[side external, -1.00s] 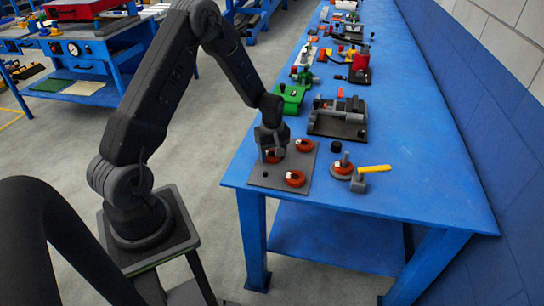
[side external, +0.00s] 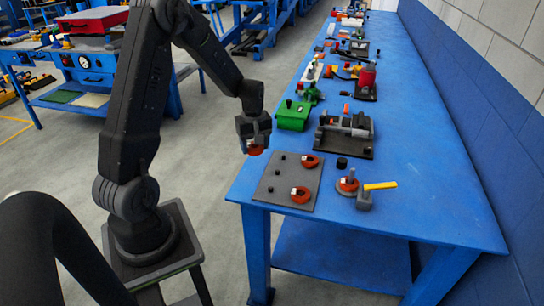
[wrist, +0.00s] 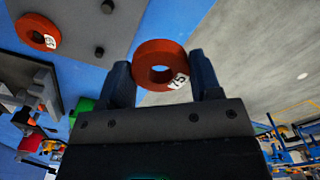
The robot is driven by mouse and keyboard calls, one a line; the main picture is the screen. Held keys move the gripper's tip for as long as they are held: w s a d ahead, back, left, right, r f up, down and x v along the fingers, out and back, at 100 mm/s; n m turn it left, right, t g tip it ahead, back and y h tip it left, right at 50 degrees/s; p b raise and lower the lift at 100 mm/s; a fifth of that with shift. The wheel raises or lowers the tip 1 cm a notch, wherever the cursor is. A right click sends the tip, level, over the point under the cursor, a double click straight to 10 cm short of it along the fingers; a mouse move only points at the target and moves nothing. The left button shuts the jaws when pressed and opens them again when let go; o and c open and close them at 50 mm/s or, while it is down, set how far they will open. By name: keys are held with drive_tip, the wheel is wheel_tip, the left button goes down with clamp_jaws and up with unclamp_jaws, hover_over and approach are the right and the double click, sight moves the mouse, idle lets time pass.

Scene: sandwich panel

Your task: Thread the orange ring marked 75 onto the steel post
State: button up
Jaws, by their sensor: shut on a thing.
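An orange-red ring marked 75 (wrist: 152,48) is gripped between the two fingers of my gripper (wrist: 161,76) in the wrist view. In the side view, my gripper (side external: 255,140) holds this ring (side external: 256,151) in the air, off the left edge of the grey plate. A short grey post (side external: 352,174), which looks like the steel post, stands on the table right of the plate. An orange-red piece (side external: 345,185) lies around its foot; whether this is a ring or part of the base is unclear.
The grey plate (side external: 277,197) carries several dark pegs and two more orange-red rings (side external: 310,161) (side external: 300,194). A yellow-handled hammer (side external: 380,186) lies right of the post. A small black cylinder (side external: 342,163) and a dark fixture (side external: 345,140) stand behind. The table front is clear.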

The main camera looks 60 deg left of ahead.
drive_tip(key=s+a+r, duration=0.2)
drive_tip(key=s, duration=0.1)
wheel_tip(320, 180, up, 3)
hover_over(353, 169)
drive_tip(key=shift+a+r, duration=0.1)
drive_tip(key=shift+d, duration=0.2)
drive_tip(key=shift+f, duration=2.45)
drive_tip(key=shift+f, duration=0.75)
drive_tip(key=shift+f, duration=0.35)
